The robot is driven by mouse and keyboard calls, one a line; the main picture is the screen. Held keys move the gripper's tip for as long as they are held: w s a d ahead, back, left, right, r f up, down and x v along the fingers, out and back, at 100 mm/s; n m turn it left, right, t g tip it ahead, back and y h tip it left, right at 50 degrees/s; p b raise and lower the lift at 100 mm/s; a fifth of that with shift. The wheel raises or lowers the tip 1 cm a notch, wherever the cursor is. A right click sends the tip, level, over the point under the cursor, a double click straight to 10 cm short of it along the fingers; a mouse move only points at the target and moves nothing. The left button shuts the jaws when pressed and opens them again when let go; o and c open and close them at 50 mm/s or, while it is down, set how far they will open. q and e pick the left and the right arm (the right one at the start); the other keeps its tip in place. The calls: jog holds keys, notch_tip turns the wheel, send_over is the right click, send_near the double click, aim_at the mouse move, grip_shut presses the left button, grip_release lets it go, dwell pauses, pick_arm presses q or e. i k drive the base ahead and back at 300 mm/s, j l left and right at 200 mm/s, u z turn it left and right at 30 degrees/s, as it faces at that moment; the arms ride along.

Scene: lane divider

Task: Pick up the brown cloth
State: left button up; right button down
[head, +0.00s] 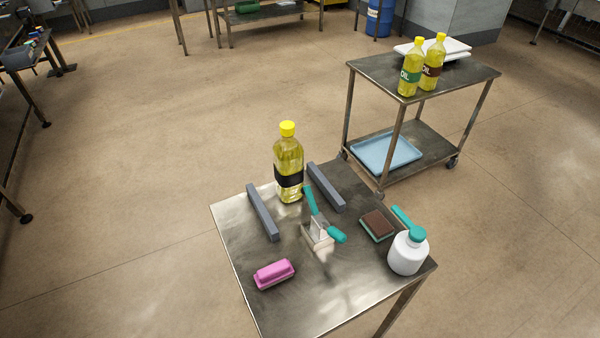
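A small brown rectangular pad (376,224) with a green lower edge lies flat on the metal table (230,225), right of the middle. It looks more like a sponge than a cloth, and I see no other brown cloth. It lies just left of a white bottle (407,254) with a teal top. Its upper face is uncovered. Neither of my grippers shows in the head view.
A yellow oil bottle (288,165) stands between two grey bars (262,212) (326,187). Teal-handled tools (318,230) lie mid-table and a pink block (273,274) at front left. A cart (365,68) with two oil bottles stands behind, and floor is clear left of the table.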

aim_at(376, 224)
jog(key=k+j, duration=0.1)
jog(key=j, duration=0.3)
jog(key=k+j+z, duration=0.1)
jog(key=j, duration=0.3)
jog(key=j+z, duration=0.3)
jog(key=j, duration=0.45)
jog(key=j+z, duration=0.25)
jog(key=j, duration=0.5)
jog(key=i+j+z, duration=0.5)
jog(key=i+j, duration=0.3)
jog(key=i+j+z, duration=0.1)
jog(key=i, duration=0.3)
